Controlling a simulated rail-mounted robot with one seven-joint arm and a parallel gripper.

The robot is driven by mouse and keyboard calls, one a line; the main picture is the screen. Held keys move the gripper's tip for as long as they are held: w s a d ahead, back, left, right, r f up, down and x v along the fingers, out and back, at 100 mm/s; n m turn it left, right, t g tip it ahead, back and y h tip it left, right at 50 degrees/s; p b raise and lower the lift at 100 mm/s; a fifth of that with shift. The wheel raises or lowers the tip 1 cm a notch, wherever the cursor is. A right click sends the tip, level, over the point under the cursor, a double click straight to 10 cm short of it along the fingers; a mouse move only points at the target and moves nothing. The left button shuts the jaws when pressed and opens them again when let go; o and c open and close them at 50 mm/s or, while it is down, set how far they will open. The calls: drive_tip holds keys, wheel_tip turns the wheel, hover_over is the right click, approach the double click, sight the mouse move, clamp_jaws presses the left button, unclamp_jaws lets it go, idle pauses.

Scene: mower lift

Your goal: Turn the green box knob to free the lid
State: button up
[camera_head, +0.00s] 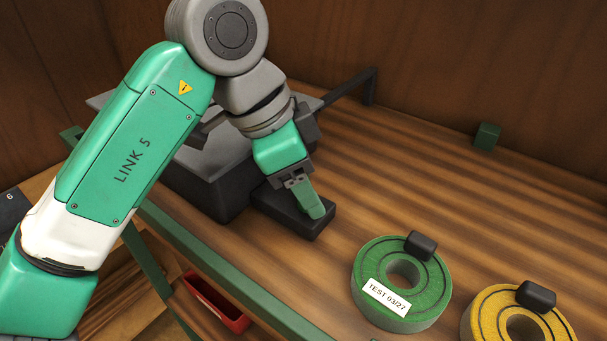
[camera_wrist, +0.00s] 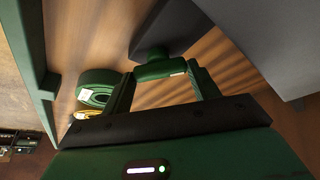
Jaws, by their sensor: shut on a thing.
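The green knob (camera_head: 309,199) is a bar-shaped handle on a low black block (camera_head: 284,216) at the front of a dark grey box (camera_head: 206,190). My gripper (camera_head: 298,180) reaches down from above and is shut on the knob. In the wrist view the knob (camera_wrist: 160,70) lies between the two fingertips, with a small pale mark at its right end. The black block (camera_wrist: 163,34) shows behind it. My arm hides much of the box top, so I cannot tell how its lid sits.
A green ring (camera_head: 431,303) labelled TEST 03/27 and a yellow ring (camera_head: 484,322) lie on the wooden bench at lower right. A small green block (camera_head: 487,136) stands at the back. A green rail (camera_head: 215,263) edges the bench; a red tray (camera_head: 215,303) sits below.

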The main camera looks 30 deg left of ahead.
drive_tip(key=n+p, duration=0.1)
drive_tip(key=n, duration=0.1)
drive_tip(key=n+t+y+p, duration=0.1)
drive_tip(key=n+p, duration=0.1)
drive_tip(key=n, duration=0.1)
drive_tip(key=shift+s+d+r+y, duration=0.1)
drive_tip(key=shift+d+r+y, duration=0.1)
drive_tip(key=shift+y, duration=0.1)
drive_tip(key=n+p, duration=0.1)
drive_tip(key=n+y+p, duration=0.1)
drive_tip(key=n+p, duration=0.2)
drive_tip(key=p, duration=0.1)
drive_tip(key=shift+r+n+t+y, duration=0.25)
drive_tip(key=shift+n+t+y, duration=0.05)
drive_tip(key=shift+y, duration=0.1)
drive_tip(key=n+y+p, duration=0.1)
drive_tip(key=n+p, duration=0.2)
drive_tip(key=p, duration=0.3)
drive_tip(key=shift+d+n, duration=0.15)
drive_tip(key=shift+n, duration=0.15)
drive_tip(key=shift+f+n+y+p, duration=0.2)
drive_tip(key=shift+n+y+p, duration=0.25)
drive_tip(key=shift+n+p, duration=0.45)
drive_tip(key=shift+f+n+y+p, duration=0.15)
drive_tip(key=shift+n+y+p, duration=0.45)
drive_tip(key=shift+n, duration=0.5)
drive_tip(key=shift+g, duration=0.4)
drive_tip(key=shift+f, duration=0.1)
drive_tip(key=o, duration=1)
